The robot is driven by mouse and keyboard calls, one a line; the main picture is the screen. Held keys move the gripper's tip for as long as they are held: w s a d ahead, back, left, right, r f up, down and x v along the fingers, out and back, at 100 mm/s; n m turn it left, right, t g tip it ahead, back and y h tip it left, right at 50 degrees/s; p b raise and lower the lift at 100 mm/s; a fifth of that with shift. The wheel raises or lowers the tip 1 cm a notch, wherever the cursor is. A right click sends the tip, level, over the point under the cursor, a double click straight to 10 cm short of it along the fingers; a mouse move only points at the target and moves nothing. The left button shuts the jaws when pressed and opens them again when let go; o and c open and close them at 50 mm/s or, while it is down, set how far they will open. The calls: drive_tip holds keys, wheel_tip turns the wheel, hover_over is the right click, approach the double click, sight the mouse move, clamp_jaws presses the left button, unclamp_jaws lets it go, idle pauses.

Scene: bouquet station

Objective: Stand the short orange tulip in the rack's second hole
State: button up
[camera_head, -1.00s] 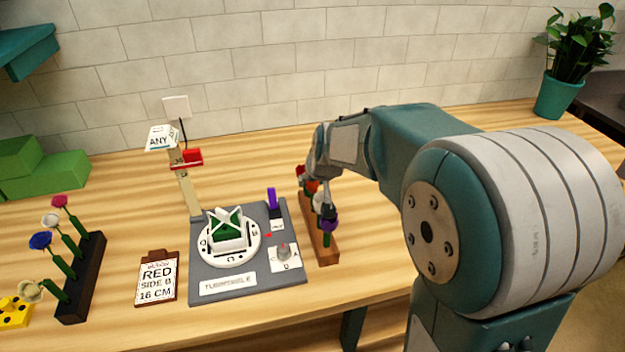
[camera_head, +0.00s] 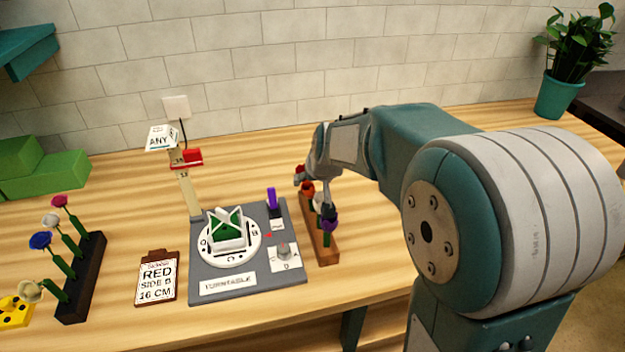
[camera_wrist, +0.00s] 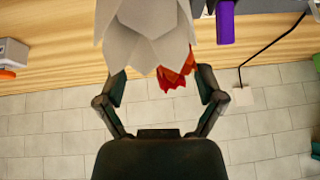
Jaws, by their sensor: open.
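A brown wooden rack (camera_head: 325,254) stands right of the turntable in the head view, with flowers in a row. An orange flower (camera_head: 308,187) and a red flower (camera_head: 300,170) are toward its far end; a purple flower (camera_head: 329,224) is nearest. My gripper (camera_wrist: 162,86) is open over this rack, its fingers apart. In the wrist view a large white bloom (camera_wrist: 145,32) is close to the camera and a red-orange bloom (camera_wrist: 175,70) shows behind it, between the fingers. My gripper partly hides the flowers and the rack's holes. I cannot tell the holes' order.
A dark rack (camera_head: 88,280) holds several flowers at the left. Between are a clipboard (camera_head: 157,278) reading red, side B, 16 cm, and a grey turntable base (camera_head: 205,270). A post with a red marker (camera_head: 187,158) stands behind. Bare table lies in front.

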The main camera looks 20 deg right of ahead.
drive_tip(key=v, duration=0.6)
drive_tip(key=shift+r, duration=0.2)
idle(1.3)
drive_tip(key=shift+o, duration=0.3)
drive_tip(key=shift+s, duration=0.1)
drive_tip(key=shift+o, duration=0.6)
drive_tip(key=s+r, duration=0.1)
drive_tip(key=s, duration=2.3)
drive_tip(key=shift+s+r+g+h, duration=0.2)
drive_tip(key=shift+s+g+h, duration=0.15)
drive_tip(key=shift+g+h, duration=0.05)
